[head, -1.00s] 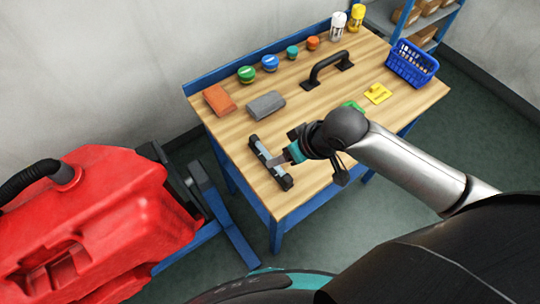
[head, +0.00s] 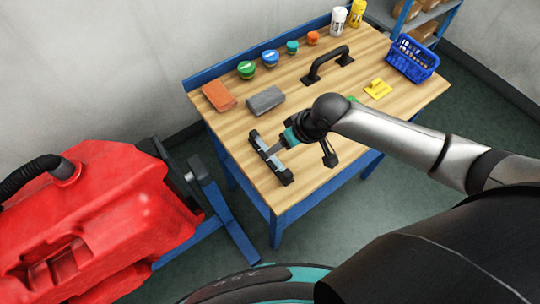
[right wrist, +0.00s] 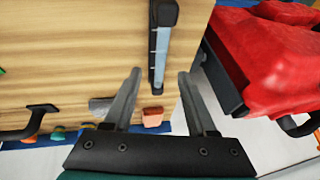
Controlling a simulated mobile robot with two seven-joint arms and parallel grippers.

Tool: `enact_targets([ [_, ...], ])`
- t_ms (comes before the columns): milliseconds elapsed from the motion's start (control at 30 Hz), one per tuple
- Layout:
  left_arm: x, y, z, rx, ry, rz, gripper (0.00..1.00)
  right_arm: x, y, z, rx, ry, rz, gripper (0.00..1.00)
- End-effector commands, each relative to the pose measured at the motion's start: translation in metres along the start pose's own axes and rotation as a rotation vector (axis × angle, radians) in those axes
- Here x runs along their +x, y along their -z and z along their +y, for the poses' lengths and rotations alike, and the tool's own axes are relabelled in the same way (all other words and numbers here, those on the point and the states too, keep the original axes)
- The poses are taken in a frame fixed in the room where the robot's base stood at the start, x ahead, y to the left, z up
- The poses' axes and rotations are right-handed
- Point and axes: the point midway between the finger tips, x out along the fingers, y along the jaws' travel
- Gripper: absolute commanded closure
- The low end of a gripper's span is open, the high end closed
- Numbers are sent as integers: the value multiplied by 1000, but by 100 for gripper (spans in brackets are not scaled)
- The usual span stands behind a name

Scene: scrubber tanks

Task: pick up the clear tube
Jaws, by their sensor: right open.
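The clear tube (head: 263,146), a pale see-through bar with black ends, lies on the wooden workbench (head: 237,138) near its left front edge. In the right wrist view the clear tube (right wrist: 161,52) runs lengthwise, its near end in line with the gap between the fingers. My right gripper (head: 273,151) is at the tube's middle in the head view, its fingers partly hidden. In the right wrist view my right gripper (right wrist: 160,74) is open, one finger on each side of the tube's near end. I cannot tell whether they touch. My left gripper is not in view.
A red tank (head: 95,215) on a blue frame stands left of the bench. An orange block (head: 218,96), a grey block (head: 265,101), a black handle (head: 328,66), a yellow piece (head: 377,88) and a blue basket (head: 411,60) lie farther back on the bench.

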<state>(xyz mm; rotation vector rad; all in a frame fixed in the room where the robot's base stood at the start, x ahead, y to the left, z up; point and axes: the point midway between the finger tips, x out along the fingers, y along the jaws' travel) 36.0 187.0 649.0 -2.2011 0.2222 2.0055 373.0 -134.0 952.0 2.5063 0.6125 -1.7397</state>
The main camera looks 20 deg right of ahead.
Motion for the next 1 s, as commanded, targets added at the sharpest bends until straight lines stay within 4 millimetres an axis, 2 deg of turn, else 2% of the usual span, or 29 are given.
enact_targets([
  [233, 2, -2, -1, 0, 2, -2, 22, 13, 1, 0, -1, 0, 1, 43],
  [600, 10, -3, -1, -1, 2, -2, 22, 56, 0, -1, -2, 0, 0, 43],
  [900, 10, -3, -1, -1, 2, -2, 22, 59, 0, -1, -2, -1, 0, 43],
  [1000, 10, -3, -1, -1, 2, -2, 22, 59, 0, -1, -2, -1, 0, 52],
])
